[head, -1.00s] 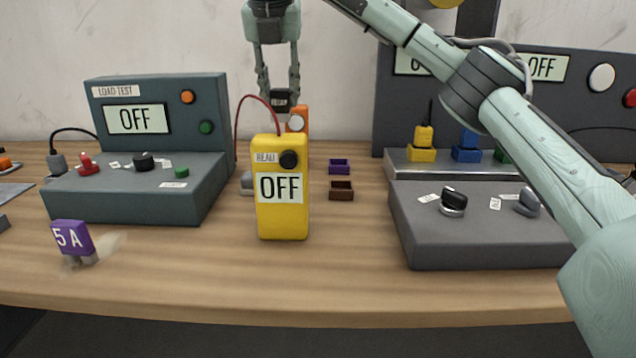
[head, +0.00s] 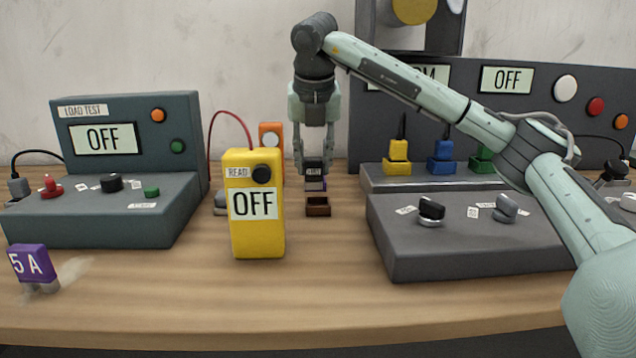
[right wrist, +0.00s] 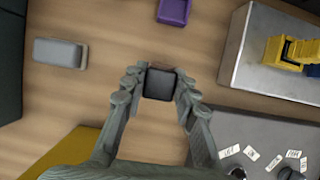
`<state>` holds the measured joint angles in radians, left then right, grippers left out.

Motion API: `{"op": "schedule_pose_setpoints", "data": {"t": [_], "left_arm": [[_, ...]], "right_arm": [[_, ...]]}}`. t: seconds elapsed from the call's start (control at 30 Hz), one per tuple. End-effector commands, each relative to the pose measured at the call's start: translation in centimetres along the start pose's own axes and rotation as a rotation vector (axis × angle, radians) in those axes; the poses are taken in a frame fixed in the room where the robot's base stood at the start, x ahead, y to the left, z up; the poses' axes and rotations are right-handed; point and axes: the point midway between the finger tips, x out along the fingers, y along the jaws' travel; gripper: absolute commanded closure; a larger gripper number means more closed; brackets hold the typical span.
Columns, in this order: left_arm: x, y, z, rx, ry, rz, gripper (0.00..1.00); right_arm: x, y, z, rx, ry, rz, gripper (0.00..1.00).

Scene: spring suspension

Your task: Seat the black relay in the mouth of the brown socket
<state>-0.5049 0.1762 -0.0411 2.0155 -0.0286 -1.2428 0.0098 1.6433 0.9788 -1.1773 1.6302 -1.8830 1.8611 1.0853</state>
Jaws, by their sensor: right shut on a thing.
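The black relay (head: 314,166) hangs between the fingertips of my right gripper (head: 314,170), which is shut on it. It is in the air above the brown socket (head: 318,207), with a visible gap in the head view. The brown socket stands on the table with its mouth upward and empty. In the right wrist view the relay (right wrist: 160,84) sits between the fingertips (right wrist: 160,88) and hides most of the brown socket; only a thin brown edge shows beside its top. My left gripper is out of view.
The purple socket (head: 316,184) is just behind, partly hidden by the relay; it also shows in the right wrist view (right wrist: 174,12). The yellow meter (head: 256,220) stands close on the left. A grey console (head: 460,245) lies to the right. A purple 5 A relay (head: 30,264) stands front left.

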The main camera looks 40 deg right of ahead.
Motion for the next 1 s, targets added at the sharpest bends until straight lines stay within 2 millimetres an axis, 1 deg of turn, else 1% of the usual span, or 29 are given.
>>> {"op": "schedule_pose_setpoints", "data": {"t": [0.03, 0.1, 0.23, 0.4, 0.47, 0.6, 0.8, 0.83, 1.0], "left_arm": [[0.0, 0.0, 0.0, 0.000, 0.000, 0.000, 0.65], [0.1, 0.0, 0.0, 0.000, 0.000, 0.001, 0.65], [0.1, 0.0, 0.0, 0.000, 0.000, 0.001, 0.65], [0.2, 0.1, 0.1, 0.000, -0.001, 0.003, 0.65], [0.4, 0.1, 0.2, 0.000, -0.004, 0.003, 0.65], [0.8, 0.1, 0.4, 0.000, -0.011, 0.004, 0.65], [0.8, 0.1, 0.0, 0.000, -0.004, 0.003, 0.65], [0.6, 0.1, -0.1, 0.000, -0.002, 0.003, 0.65], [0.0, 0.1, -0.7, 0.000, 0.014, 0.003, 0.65]], "right_arm": [[0.2, -0.5, -0.1, 0.001, 0.000, 0.000, 1.00], [0.5, -0.8, -0.2, 0.000, 0.000, 0.001, 1.00], [1.3, -1.0, -0.6, -0.002, 0.002, -0.001, 1.00], [3.5, -1.0, -1.5, 0.000, 0.001, -0.001, 1.00], [4.1, -0.9, -1.7, -0.001, 0.001, 0.000, 1.00], [4.2, -0.9, -1.8, 0.000, 0.000, 0.002, 1.00], [4.4, -0.9, -1.9, 0.000, 0.000, 0.001, 1.00], [4.4, -0.9, -1.9, 0.000, 0.000, 0.001, 0.71], [4.4, -0.9, -1.8, 0.000, 0.000, 0.001, 0.51]]}}
